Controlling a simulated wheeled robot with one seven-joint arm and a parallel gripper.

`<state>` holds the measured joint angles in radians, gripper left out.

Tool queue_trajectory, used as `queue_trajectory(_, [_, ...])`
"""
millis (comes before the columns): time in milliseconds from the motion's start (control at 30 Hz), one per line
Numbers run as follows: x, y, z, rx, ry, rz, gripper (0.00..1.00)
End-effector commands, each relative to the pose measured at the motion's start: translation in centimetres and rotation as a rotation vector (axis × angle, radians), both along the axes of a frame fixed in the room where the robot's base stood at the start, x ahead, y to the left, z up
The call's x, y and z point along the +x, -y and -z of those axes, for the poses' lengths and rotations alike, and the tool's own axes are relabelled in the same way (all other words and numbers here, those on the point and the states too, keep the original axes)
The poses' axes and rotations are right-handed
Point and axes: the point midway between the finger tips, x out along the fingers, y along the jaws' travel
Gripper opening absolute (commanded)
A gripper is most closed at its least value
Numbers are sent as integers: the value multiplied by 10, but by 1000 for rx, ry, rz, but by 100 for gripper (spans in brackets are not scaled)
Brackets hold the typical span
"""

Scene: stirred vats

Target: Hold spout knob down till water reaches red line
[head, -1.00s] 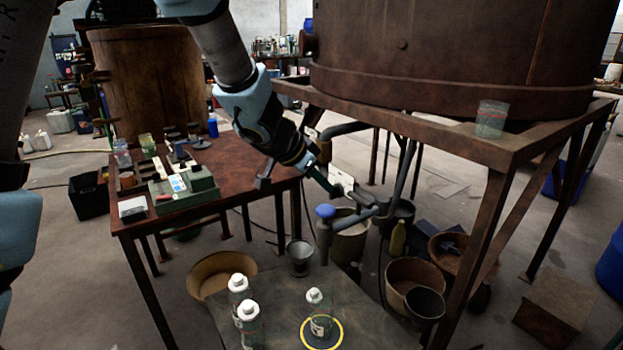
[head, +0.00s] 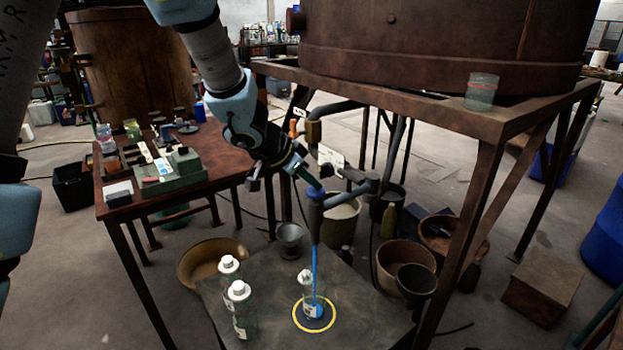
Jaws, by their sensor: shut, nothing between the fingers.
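The spout (head: 314,212) hangs from the pipe under the big vat, and blue water (head: 314,262) runs straight down from it. My gripper (head: 312,184) is shut with its fingertips at the top of the spout, over the knob, which they mostly hide. Below, a clear bottle (head: 307,284) stands upright inside the yellow ring (head: 334,319) on the low dark table. The stream meets the bottle, and blue shows at its lower part. I cannot make out a red line or the exact water level on it.
Two white-capped bottles (head: 240,306) stand left of the ring. A clear cup (head: 481,92) sits on the vat's rusty frame (head: 440,112). Pots and buckets (head: 405,262) crowd the floor right of the low table. A brown table (head: 190,150) with tools is at left.

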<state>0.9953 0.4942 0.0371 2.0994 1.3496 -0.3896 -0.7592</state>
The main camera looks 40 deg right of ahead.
Motion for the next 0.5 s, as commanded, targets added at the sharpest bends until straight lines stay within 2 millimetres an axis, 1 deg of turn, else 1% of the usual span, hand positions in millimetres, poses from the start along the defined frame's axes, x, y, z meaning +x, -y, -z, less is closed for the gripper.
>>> queue_trajectory(33, [-1,-4,10,17,-4,-3,0])
queue_trajectory(500, [-2,-7,15,28,-6,-4,0])
